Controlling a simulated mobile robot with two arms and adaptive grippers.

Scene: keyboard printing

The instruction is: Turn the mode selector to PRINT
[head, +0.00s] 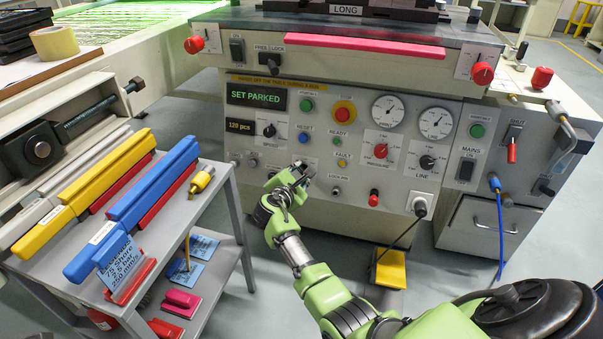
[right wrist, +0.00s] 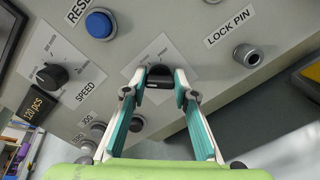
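The mode selector (right wrist: 160,76) is a black knob on a pale square label plate on the grey control panel. Its label wording is too small or covered to read. My right gripper (right wrist: 161,84) has its two fingertips on either side of this knob, with only a narrow space at each side. Touching cannot be made out for certain. In the head view my right gripper (head: 296,172) is at the lower left part of the panel and hides the selector. My left gripper is not in view.
Near the selector are the blue reset button (right wrist: 99,24), the speed knob (right wrist: 52,76) and the lock pin (right wrist: 248,55). A green display (head: 256,96) reads SET PARKED. A cart (head: 222,190) with blue and yellow squeegees stands at the left. A yellow pedal (head: 391,268) lies below the panel.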

